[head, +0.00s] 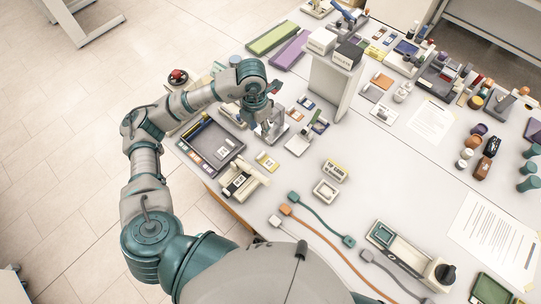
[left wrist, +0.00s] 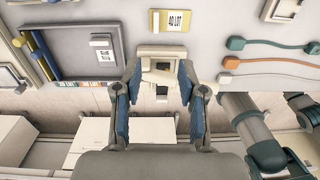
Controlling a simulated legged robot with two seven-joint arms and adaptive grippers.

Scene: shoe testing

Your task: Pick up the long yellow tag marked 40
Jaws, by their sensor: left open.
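A yellow tag (head: 267,161) lies flat on the white table, right of the dark tray. In the left wrist view the yellow tag (left wrist: 170,20) has a white label that seems to read "40 LOT". My left gripper (head: 270,130) hangs over the table, farther back than the tag in the head view. In the left wrist view my left gripper (left wrist: 158,88) is open and empty, its blue-padded fingers spread apart. The tag appears beyond the fingertips, apart from them. My right gripper is in neither view.
A cream device (head: 241,183) stands near the tag at the table's front edge. It also shows between my fingers (left wrist: 160,58). The dark tray (head: 232,141) lies to the left. A tall grey stand (head: 332,88) rises behind. Cables (head: 320,222) lie to the right.

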